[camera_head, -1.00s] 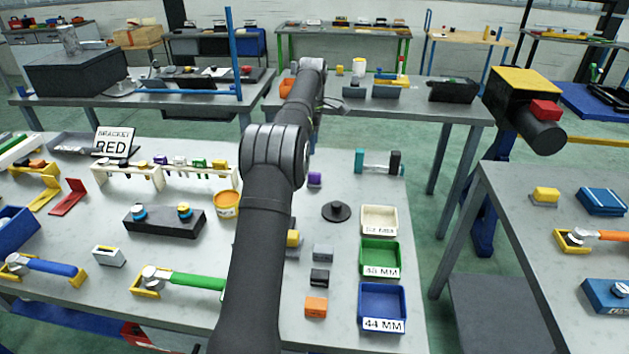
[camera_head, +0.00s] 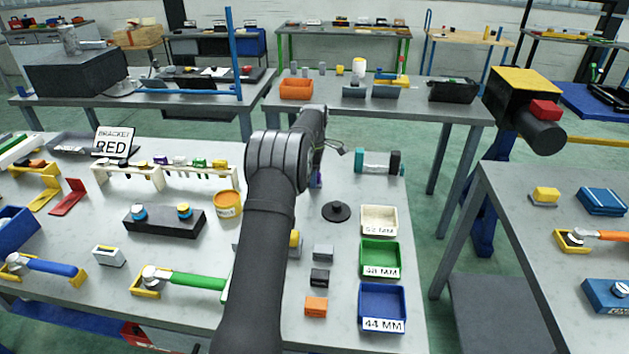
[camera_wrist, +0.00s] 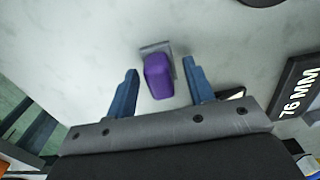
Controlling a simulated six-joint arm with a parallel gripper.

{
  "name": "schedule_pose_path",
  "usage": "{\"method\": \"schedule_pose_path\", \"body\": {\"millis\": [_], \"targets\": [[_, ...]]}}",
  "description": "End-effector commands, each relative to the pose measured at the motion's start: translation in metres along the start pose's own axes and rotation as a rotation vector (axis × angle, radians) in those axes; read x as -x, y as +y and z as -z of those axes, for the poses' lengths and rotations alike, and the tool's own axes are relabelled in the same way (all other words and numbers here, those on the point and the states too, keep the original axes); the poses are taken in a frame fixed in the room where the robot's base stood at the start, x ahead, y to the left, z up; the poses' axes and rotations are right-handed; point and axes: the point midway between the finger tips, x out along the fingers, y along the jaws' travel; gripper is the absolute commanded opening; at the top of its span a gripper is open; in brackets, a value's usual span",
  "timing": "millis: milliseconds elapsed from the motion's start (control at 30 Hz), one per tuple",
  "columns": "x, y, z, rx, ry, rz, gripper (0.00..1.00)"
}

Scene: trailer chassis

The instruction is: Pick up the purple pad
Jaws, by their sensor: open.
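The purple pad (camera_wrist: 158,78) lies in the wrist view between my gripper's two fingers, with a grey piece at its far end. My gripper (camera_wrist: 160,78) is open around it, with a gap on each side; the fingers appear not to touch it. Its height above the table cannot be told for sure. In the head view only a sliver of the purple pad (camera_head: 317,180) shows beside my arm. My arm hides the fingers there.
A black flanged disc (camera_head: 337,211) stands to the right of my arm, near the white 52 MM tray (camera_head: 379,209). A teal and black piece (camera_head: 378,162) lies at the table's far edge. In the wrist view, a dark container marked 76 MM (camera_wrist: 290,85) is at right.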

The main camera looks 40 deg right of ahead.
Motion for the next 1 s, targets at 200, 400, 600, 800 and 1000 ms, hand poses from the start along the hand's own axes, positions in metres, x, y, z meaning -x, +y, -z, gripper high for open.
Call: {"method": "schedule_pose_path", "body": {"millis": [200,400,600,800,1000], "targets": [[0.0,0.0,0.0,0.0,0.0,0.0,0.37],[0.0,0.0,0.0,0.0,0.0,0.0,0.0],[0.001,0.0,0.0,0.0,0.0,0.0,0.0],[0.009,0.001,0.0,0.0,0.0,-0.002,0.0],[0.036,0.001,0.0,0.0,0.0,-0.004,0.0]]}}
